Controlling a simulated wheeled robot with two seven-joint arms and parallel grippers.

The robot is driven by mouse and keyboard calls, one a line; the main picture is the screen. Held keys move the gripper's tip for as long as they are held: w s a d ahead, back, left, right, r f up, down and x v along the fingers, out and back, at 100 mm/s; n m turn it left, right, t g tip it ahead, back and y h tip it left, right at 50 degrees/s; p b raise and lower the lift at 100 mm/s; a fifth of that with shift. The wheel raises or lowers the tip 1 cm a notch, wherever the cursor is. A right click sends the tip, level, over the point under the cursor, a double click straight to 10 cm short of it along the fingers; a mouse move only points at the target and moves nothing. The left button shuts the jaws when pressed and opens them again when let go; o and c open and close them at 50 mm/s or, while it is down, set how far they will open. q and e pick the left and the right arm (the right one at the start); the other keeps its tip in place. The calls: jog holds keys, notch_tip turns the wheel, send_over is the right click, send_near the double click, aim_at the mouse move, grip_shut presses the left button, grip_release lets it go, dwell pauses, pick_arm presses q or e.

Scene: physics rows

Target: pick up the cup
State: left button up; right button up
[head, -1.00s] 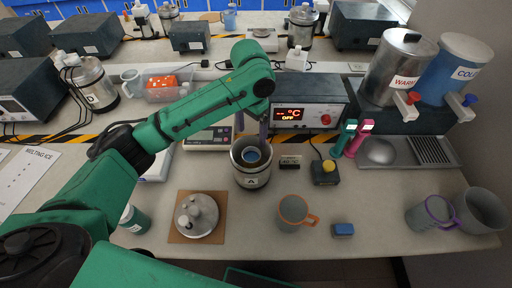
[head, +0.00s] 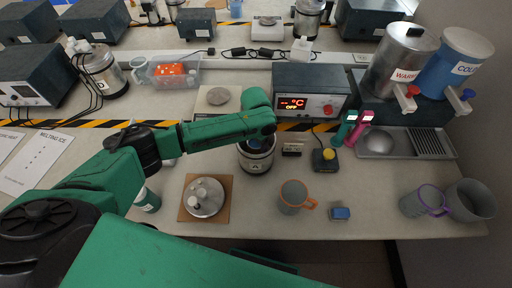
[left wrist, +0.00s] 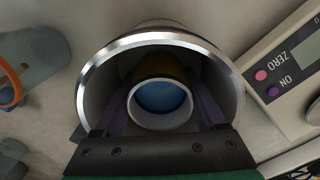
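A small cup (left wrist: 160,118) with a pale rim and blue inside stands in a metal can (left wrist: 92,85). In the head view the can (head: 256,160) stands in the middle of the table, and my arm hides most of its mouth and the cup. My left gripper (left wrist: 162,98) reaches down into the can, with a purple finger on each side of the cup. The fingers look spread, with narrow gaps beside the cup; their tips are hard to make out. My right gripper is not in view.
A grey mug with an orange handle (head: 292,196) and a blue block (head: 340,213) stand to the right. A lid (head: 204,196) lies on a brown board to the left. A scale (head: 212,103) and a heater box (head: 311,92) stand behind the can.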

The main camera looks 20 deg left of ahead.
pick_arm(q)
jog(key=c, duration=0.6)
notch_tip(320, 180, up, 20)
jog(key=shift+r+b, duration=0.1)
jog(key=shift+b, duration=1)
